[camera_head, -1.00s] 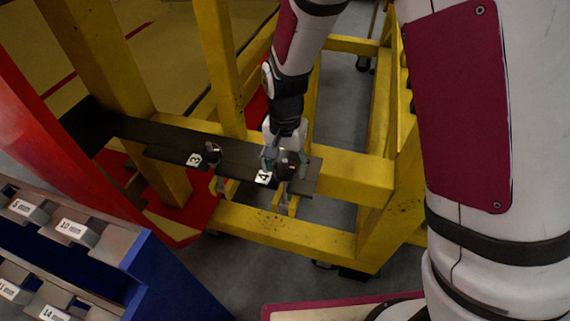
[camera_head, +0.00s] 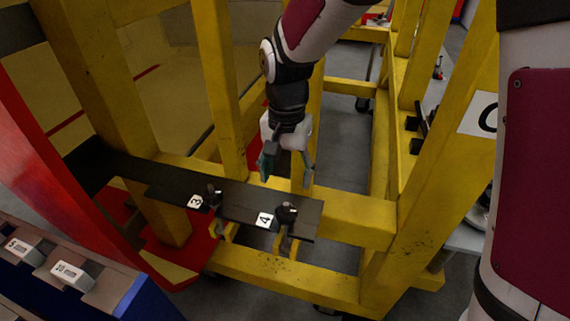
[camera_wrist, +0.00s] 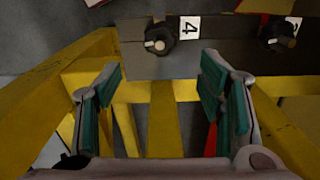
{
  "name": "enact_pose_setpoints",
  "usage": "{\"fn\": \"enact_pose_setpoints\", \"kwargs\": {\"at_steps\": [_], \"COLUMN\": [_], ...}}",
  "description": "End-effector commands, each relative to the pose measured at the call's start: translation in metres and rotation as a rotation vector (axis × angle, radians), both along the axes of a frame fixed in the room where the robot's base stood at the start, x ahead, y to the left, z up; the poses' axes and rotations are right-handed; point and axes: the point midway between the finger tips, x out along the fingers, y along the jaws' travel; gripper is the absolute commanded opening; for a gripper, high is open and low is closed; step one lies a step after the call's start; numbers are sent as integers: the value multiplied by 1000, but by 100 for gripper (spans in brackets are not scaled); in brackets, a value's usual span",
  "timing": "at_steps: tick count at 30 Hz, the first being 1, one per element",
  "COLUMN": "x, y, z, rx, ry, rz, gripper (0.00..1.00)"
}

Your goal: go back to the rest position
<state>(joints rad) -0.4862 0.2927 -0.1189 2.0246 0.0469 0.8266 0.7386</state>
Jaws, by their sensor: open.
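My gripper (camera_head: 287,172) is open and empty in the head view, with its fingers pointing down above and behind the dark shelf (camera_head: 240,200). In the wrist view its two fingers (camera_wrist: 160,105) with green pads are spread apart. A black knob (camera_head: 286,213) stands on the shelf by the label 4, below the gripper and apart from it. It also shows in the wrist view (camera_wrist: 160,38), beyond the fingertips. A second black knob (camera_head: 214,194) stands by the label 3, and it shows at the right in the wrist view (camera_wrist: 277,35).
A yellow frame (camera_head: 345,215) with posts and beams surrounds the shelf. A red curved panel (camera_head: 50,180) is at the left. A blue rack (camera_head: 145,298) with numbered slots is at the lower left. A label with a letter (camera_head: 484,118) hangs on the right post. Grey floor shows between the beams.

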Motion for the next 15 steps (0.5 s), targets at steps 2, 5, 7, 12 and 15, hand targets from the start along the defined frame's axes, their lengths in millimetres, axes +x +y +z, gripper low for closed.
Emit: {"fn": "enact_pose_setpoints", "kwargs": {"at_steps": [2,5,7,12,15], "x": [0,0,0,-3,-10], "y": [0,0,0,-13,-31], "z": [0,0,0,18,42], "rx": [0,0,1,18,37], "ry": [0,0,0,-28,-70], "rz": [0,0,0,17,49], "gripper": [62,62,62,62,62]}}
